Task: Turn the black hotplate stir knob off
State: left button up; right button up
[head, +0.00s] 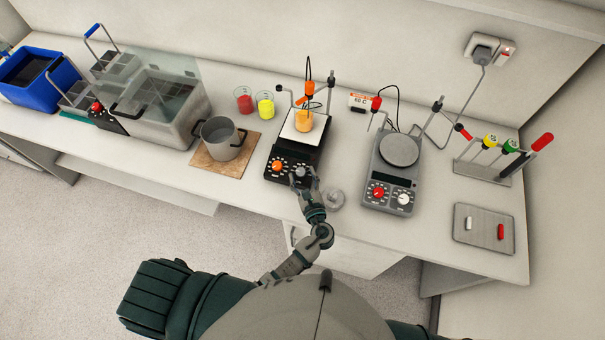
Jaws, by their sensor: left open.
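The black hotplate (283,156) stands at the middle of the bench, with a white top plate and a beaker of orange liquid (304,121) on it. Its front panel has an orange knob (278,166) on the left and a grey knob (301,171) on the right. Knob labels and pointer positions are too small to read. My left gripper (303,180) is open at the front panel, its fingertips on either side of the grey knob. I cannot tell whether they touch it. My right gripper is not in view.
A grey hotplate (400,173) with red and white knobs stands to the right. A pot (222,138) on a wooden board is at left. A small clear glass item (335,198) sits close to my left wrist. A metal tray (483,231) lies at far right.

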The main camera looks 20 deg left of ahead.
pick_arm(q)
jog(key=v, duration=0.6)
jog(key=shift+s+d, duration=0.25)
jog(key=shift+s, duration=0.05)
